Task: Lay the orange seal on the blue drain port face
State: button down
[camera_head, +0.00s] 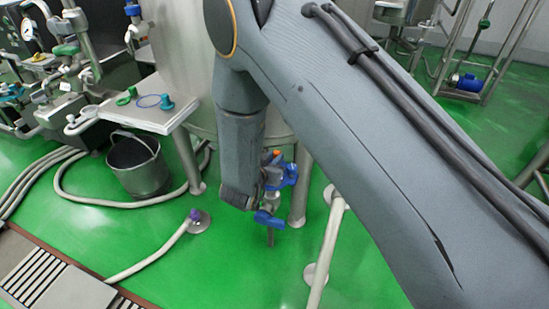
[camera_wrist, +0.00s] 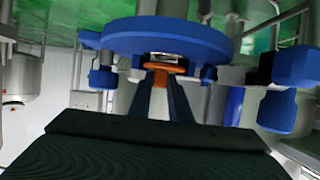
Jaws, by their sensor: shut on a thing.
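The orange seal (camera_wrist: 164,68) is between the two dark fingertips of my gripper (camera_wrist: 164,82) in the wrist view. The gripper is shut on it. The blue drain port face (camera_wrist: 170,38) is a broad round disc just beyond the seal. The seal overlaps its near edge in the picture; I cannot tell whether they touch. In the head view the blue port (camera_head: 288,176) stands on the tank's lower front, right beside my wrist. My arm hides most of the gripper there. A small orange spot shows above the port, too small to identify.
A blue valve handle (camera_head: 268,218) sits just below the port. A steel side table (camera_head: 150,116) at left carries a green ring, a blue ring (camera_head: 147,101) and a teal plug. A metal bucket (camera_head: 138,165) stands below it. White hoses (camera_head: 150,263) cross the green floor.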

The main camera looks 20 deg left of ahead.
jog(key=shift+f, duration=0.5)
jog(key=c, duration=1.6)
grip_release()
jog(key=shift+s, duration=0.1)
jog(key=shift+o, duration=0.2)
jog(key=v, duration=0.6)
jog(key=shift+s+a+r, duration=0.15)
jog(key=shift+s, duration=0.25)
jog(key=shift+s+r, duration=0.3)
jog(key=shift+s, duration=0.1)
jog(key=shift+d, duration=0.2)
